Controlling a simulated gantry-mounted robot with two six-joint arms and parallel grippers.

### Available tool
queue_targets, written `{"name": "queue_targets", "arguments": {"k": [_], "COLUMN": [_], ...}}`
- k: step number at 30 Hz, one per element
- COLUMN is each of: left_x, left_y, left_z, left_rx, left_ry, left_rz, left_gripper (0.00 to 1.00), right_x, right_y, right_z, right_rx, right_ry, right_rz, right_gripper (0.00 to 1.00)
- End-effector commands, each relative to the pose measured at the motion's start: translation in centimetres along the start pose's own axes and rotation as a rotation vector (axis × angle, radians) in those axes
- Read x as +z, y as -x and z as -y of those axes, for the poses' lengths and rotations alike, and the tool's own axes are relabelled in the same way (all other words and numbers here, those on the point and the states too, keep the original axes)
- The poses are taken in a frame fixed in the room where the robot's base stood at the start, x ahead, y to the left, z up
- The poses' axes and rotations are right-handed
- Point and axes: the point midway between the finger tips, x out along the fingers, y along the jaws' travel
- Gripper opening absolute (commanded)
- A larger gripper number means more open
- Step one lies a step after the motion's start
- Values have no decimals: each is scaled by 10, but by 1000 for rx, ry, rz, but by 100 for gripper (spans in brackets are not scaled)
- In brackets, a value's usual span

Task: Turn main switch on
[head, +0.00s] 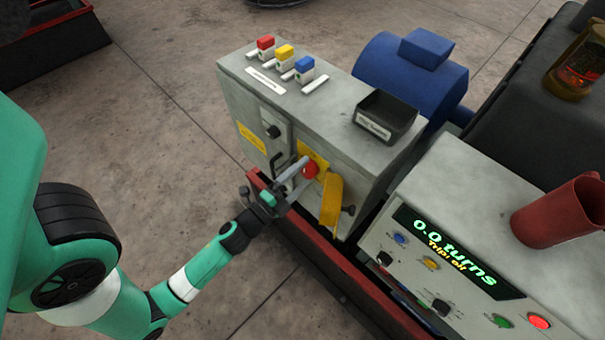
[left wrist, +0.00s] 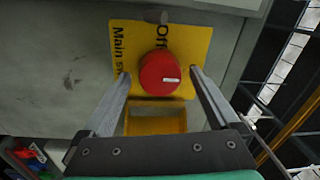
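The main switch is a red round knob (head: 310,171) on a yellow plate on the front of the grey cabinet. In the left wrist view the knob (left wrist: 160,72) carries a small white mark, and the plate (left wrist: 125,40) reads "Main s…" and "Off". My left gripper (head: 297,176) is at the knob, its fingers apart. In the left wrist view the fingers stand on either side of the knob, with small gaps visible. A yellow hollow piece (head: 331,200), perhaps a raised cover, sits beside the knob. My right gripper is not in view.
The grey cabinet (head: 350,160) has red, yellow and blue tagged pieces and a black tray (head: 386,116) on top. A console display (head: 450,246) reads "0.0 turns" and "Trip! off". A red mug (head: 560,212) stands on the console. A blue motor (head: 400,75) is behind.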

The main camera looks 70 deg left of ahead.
Motion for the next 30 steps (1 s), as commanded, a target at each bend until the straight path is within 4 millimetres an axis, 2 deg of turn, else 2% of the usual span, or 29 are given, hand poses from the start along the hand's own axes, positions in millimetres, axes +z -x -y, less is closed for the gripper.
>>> {"name": "queue_targets", "arguments": {"k": [6,10,16,21,25,30], "left_x": [0,1,2,2,2,0], "left_y": [1,11,55,93,109,116], "left_z": [0,-3,-7,-2,1,0], "left_rx": [1,2,5,4,2,0], "left_ry": [1,2,2,2,0,1], "left_rz": [0,1,3,6,6,1], "left_gripper": [95,95,95,95,95,95], "right_x": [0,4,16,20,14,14], "right_y": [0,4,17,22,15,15], "right_z": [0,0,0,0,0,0], "right_rx": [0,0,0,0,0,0], "right_ry": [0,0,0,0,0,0], "right_rz": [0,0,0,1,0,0], "right_gripper": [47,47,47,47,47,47]}}
